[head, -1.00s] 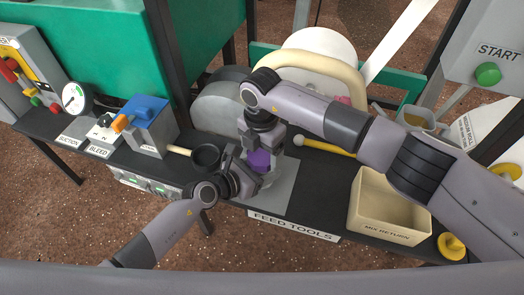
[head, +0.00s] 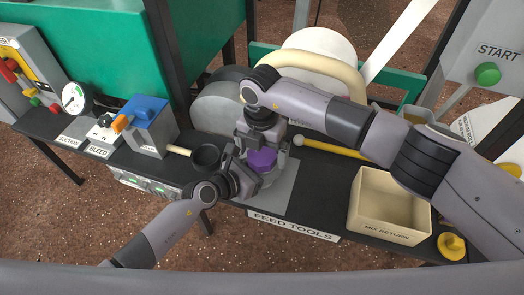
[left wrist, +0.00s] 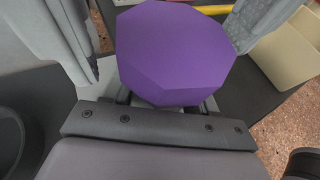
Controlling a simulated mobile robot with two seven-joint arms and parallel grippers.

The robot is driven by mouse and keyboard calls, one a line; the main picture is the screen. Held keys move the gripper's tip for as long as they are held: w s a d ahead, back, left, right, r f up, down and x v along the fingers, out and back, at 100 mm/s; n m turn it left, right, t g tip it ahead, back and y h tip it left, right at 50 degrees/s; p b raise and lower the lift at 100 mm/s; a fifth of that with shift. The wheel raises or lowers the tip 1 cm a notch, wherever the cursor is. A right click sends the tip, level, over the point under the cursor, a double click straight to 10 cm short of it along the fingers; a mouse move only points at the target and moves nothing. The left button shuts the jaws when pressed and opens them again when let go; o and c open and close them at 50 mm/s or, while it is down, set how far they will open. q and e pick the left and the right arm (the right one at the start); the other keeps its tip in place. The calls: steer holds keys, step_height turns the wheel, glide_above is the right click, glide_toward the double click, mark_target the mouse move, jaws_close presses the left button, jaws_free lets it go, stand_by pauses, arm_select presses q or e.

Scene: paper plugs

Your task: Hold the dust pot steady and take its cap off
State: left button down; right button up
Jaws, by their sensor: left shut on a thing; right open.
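The dust pot's faceted purple cap (head: 262,160) shows on the grey mat (head: 284,190). The cap also fills the upper middle of the left wrist view (left wrist: 172,52). The pot's body is mostly hidden under the cap and behind my left gripper. My left gripper (head: 250,176) is shut on the pot below the cap. My right gripper (head: 264,146) points down from above, open, with its fingers around the cap's level. Whether they touch the cap, or the cap is loose on the pot, I cannot tell.
Bare dark bench lies between mat and bin.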

arm_select(q)
steer(key=shift+f, duration=0.15)
arm_select(e)
step_height(320, 180, up, 4)
steer(key=shift+c, duration=0.2)
step_height(320, 180, up, 2)
steer(key=shift+a+r+m, duration=0.1)
steer(key=shift+a+m, duration=0.05)
steer(key=shift+m, duration=0.75)
steer(key=shift+r+m, duration=0.45)
steer(key=shift+m, duration=0.25)
steer(key=shift+f, duration=3.85)
steer(key=c, duration=1.1)
steer(key=shift+n, duration=1.6)
steer(key=shift+c, duration=0.2)
